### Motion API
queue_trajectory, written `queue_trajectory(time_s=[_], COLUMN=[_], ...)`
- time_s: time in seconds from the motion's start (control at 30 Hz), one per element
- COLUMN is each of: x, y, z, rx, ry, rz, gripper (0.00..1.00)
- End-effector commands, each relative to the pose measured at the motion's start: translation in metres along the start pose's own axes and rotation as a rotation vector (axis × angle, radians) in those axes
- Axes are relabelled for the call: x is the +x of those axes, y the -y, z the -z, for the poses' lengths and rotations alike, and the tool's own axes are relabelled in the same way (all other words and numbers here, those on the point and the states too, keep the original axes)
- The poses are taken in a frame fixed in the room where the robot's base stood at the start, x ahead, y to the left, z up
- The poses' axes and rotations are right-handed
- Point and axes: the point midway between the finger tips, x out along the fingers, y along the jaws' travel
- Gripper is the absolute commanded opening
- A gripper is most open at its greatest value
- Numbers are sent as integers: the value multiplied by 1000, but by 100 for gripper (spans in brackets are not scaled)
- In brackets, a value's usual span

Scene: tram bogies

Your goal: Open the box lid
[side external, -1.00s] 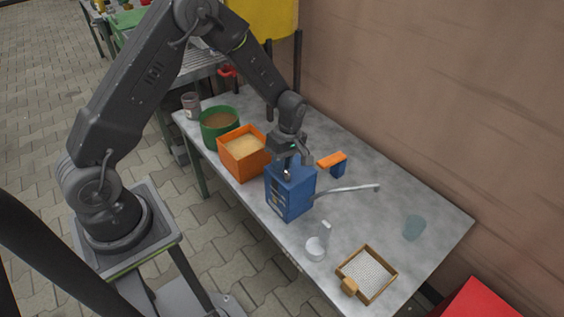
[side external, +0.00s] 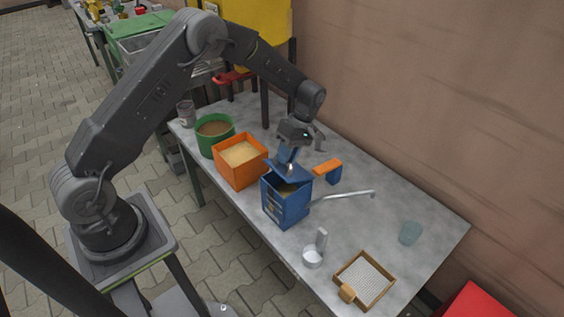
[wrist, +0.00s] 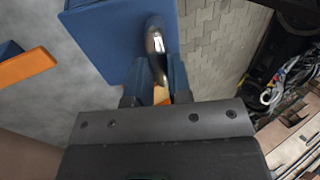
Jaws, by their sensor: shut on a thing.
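The blue box (side external: 287,208) stands on the grey table, and its open top shows a brownish inside. Its blue lid (side external: 302,177) is raised and tilted above the opening; whether it still touches the box's back edge I cannot tell. The lid also shows in the wrist view (wrist: 115,35), with a shiny metal handle (wrist: 154,40) on it. My gripper (side external: 290,165) is above the lid, shut on this handle. In the wrist view my gripper's fingers (wrist: 159,72) close around the handle's near end.
An orange bin (side external: 240,171) with pale grain and a green tub (side external: 213,143) stand left of the box.

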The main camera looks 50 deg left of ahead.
Motion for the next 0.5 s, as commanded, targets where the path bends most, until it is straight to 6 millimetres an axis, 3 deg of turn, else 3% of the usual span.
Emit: queue_trajectory(time_s=[0.03,0.5], x=[-5,-29], y=[-10,-40], z=[0,0], rx=[-2,-4], ry=[0,1], rz=[-28,-22], gripper=[0,0])
